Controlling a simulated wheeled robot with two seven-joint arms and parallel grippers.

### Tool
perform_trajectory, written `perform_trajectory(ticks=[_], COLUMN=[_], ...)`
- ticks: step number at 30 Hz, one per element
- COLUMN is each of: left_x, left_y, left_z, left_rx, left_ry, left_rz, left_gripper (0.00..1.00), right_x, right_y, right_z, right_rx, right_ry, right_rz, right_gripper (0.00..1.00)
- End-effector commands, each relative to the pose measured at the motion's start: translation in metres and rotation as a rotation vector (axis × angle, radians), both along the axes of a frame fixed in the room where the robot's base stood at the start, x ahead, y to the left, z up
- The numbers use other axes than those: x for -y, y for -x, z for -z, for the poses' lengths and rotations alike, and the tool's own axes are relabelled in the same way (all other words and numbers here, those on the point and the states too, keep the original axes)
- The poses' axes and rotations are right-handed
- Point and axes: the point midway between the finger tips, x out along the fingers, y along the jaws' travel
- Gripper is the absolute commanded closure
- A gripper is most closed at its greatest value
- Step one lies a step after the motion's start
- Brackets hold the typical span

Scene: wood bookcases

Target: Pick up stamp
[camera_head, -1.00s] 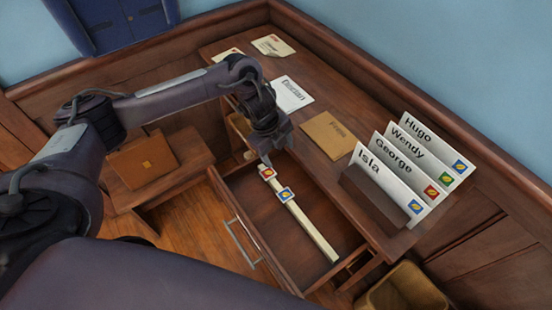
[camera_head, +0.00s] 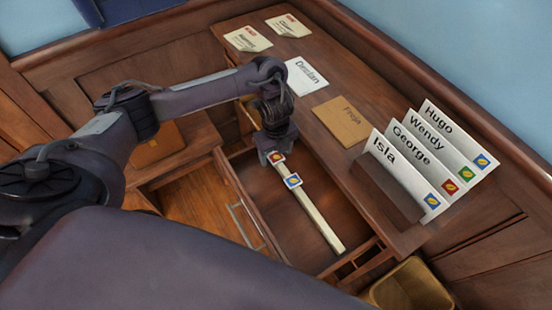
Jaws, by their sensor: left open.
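A red stamp (camera_head: 276,157) and a blue stamp (camera_head: 293,181) sit on a pale strip (camera_head: 320,220) in the open desk drawer (camera_head: 262,196). My left gripper (camera_head: 272,155) is open and points down into the drawer, right at the red stamp's end of the strip. Its fingertips are partly hidden, so I cannot tell whether they touch the red stamp. The blue stamp is clear of the gripper, lower along the strip. My right gripper is not in view.
The desk top carries a white Declan envelope (camera_head: 306,76), a brown Freya envelope (camera_head: 342,119) and two cream envelopes at the back. A wooden holder (camera_head: 386,190) with several stamped, named envelopes stands at right. A bin (camera_head: 411,288) stands below the desk.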

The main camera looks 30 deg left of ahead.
Motion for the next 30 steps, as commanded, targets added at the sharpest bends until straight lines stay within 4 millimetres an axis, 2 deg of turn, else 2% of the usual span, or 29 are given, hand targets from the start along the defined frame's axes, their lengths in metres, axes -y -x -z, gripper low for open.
perform_trajectory(ticks=[27, 30], left_x=[0.0003, 0.0003], left_y=[0.0002, 0.0002], left_z=[0.0041, 0.0041], left_rx=[0.000, 0.000], left_ry=[0.000, 0.000], left_rz=[0.000, 0.000], left_gripper=[0.36, 0.48], right_x=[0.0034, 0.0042], right_y=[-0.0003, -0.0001], right_z=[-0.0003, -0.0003], right_rx=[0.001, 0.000], right_ry=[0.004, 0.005], right_rz=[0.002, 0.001], right_gripper=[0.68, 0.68])
